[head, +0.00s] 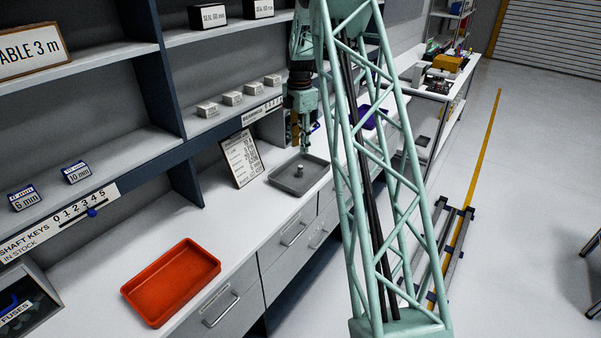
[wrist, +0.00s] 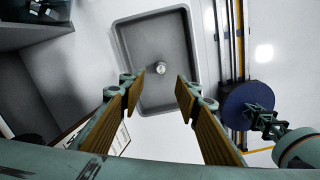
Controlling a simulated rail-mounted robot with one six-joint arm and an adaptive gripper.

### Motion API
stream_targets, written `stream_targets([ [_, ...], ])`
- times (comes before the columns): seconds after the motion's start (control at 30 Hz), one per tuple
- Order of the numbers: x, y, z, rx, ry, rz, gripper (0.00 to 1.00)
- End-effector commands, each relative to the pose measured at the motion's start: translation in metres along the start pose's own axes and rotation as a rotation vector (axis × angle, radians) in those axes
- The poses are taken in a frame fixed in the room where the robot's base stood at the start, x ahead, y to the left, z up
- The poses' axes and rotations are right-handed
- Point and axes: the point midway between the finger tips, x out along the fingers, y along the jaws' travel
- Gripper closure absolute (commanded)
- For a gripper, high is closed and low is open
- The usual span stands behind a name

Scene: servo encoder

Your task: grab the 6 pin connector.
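A small silvery cylindrical part (head: 299,170) stands in a grey tray (head: 292,187) on the workbench. It also shows in the wrist view (wrist: 161,68), near the middle of the grey tray (wrist: 150,35). I cannot read a pin count on it, so I cannot tell if it is the 6 pin connector. My gripper (head: 305,147) hangs above the grey tray, pointing down. In the wrist view my gripper (wrist: 159,92) is open, its fingers well apart with nothing between them. The part appears beyond the fingertips, roughly between them.
A red tray (head: 172,282) sits nearer on the bench. A framed list (head: 242,158) leans beside the grey tray. Small white boxes (head: 232,98) line the shelf above, near my arm. A purple bin (head: 376,118) stands further along. Bare bench lies between the trays.

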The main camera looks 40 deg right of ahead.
Motion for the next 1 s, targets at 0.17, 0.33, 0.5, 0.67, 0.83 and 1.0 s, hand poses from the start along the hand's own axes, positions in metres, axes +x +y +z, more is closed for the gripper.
stream_targets([
  [0.17, 0.023, -0.001, 0.0, 0.0, 0.001, -0.003, 0.7],
  [0.33, 0.045, -0.001, 0.0, 0.0, 0.001, -0.002, 0.7],
  [0.5, 0.063, -0.001, 0.0, 0.0, 0.001, -0.002, 0.7],
  [0.67, 0.072, -0.001, 0.0, 0.0, 0.0, -0.001, 0.7],
  [0.83, 0.074, -0.001, 0.0, 0.0, 0.0, -0.001, 0.7],
  [1.0, 0.073, -0.001, 0.0, 0.0, 0.0, -0.001, 0.7],
])
